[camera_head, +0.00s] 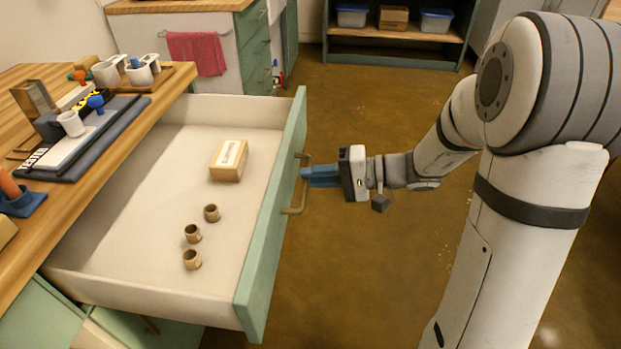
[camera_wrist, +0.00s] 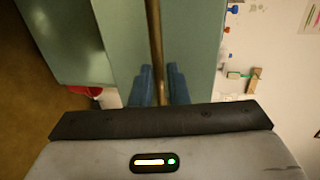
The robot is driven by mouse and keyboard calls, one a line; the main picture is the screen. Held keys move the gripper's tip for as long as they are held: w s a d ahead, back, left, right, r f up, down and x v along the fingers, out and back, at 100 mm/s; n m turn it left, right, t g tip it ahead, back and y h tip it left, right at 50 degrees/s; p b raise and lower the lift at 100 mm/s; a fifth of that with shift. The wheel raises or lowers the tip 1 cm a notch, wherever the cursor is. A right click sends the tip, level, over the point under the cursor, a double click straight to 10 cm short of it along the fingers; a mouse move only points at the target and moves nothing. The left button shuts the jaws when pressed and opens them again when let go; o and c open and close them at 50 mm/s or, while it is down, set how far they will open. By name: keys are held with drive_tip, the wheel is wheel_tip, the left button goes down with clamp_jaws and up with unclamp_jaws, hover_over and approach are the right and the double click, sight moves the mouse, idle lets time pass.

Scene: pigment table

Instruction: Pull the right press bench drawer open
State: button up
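The drawer (camera_head: 150,290) of the wooden-topped bench stands pulled well out, with a pale green front (camera_head: 270,220) and a cream inside. A brass bar handle (camera_head: 294,210) is on its front; it also shows in the wrist view (camera_wrist: 154,30). My gripper (camera_head: 306,172) is at the handle, its blue fingers on either side of the bar. The fingers hide part of the handle in the head view.
Inside the drawer are a small cardboard box (camera_head: 229,160) and several small brown cups (camera_head: 192,233). The benchtop (camera_head: 130,130) holds trays, cups and tools. A side cabinet with a red towel (camera_head: 196,53) and a shelf (camera_head: 395,33) stand behind. The brown floor (camera_head: 370,270) right of the drawer is clear.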

drive_tip(key=o, duration=0.3)
drive_tip(key=shift+s+a, duration=0.1)
drive_tip(key=shift+s, duration=0.05)
drive_tip(key=shift+o, duration=0.2)
drive_tip(key=p+v, duration=0.1)
drive_tip(key=v, duration=0.6)
drive_tip(key=shift+d+p, duration=0.3)
drive_tip(key=shift+d, duration=0.15)
drive_tip(key=s+d+r+n+g+h+p, duration=0.1)
drive_tip(key=s+r+g+h+p, duration=0.2)
drive_tip(key=s+r+h+p, duration=0.8)
drive_tip(key=s+d+r+t+h+p, duration=0.1)
drive_tip(key=d+r+t+h+p, duration=0.1)
drive_tip(key=d+r+p, duration=0.2)
drive_tip(key=s+d+r+t+h+p, duration=0.2)
drive_tip(key=d+r+p, duration=0.2)
drive_tip(key=r+p, duration=0.6)
drive_tip(key=shift+r+h, duration=0.3)
drive_tip(key=shift+r, duration=0.05)
